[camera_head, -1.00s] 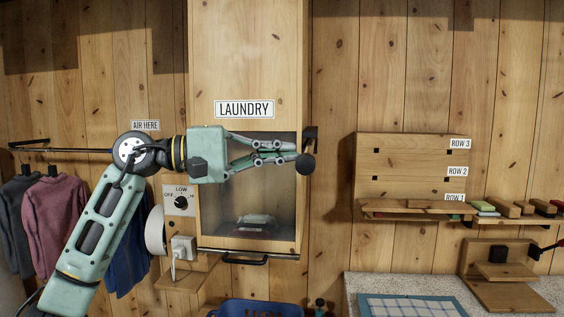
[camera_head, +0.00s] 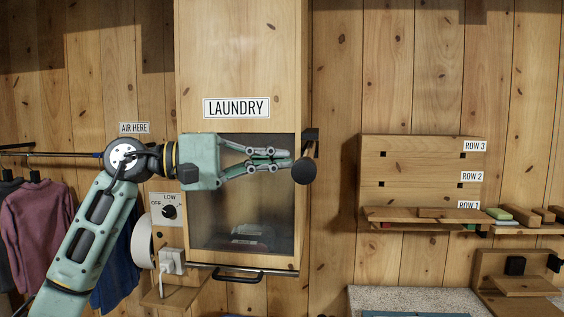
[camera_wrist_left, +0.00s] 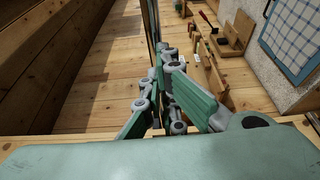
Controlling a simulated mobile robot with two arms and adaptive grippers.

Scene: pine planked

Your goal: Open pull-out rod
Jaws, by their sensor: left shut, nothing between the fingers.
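A thin dark horizontal rod (camera_head: 50,154) runs along the wall at the far left, below the AIR HERE sign (camera_head: 133,128). Its right part passes behind my left arm. A black round knob (camera_head: 305,171) sits by the right side of the laundry cabinet, below a dark bracket. I cannot tell whether it belongs to a rod. My left gripper (camera_head: 288,158) points right in front of the cabinet window, shut and empty, its tips beside the knob; contact is unclear. In the left wrist view the gripper (camera_wrist_left: 166,58) has its fingers together. My right gripper is not in view.
The laundry cabinet (camera_head: 240,60) has a dark window and a black bar handle (camera_head: 238,276). A pink shirt (camera_head: 38,230) and other clothes hang from the rod. A dial panel (camera_head: 168,210) and plug are below my arm. A peg-board shelf (camera_head: 422,180) stands right.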

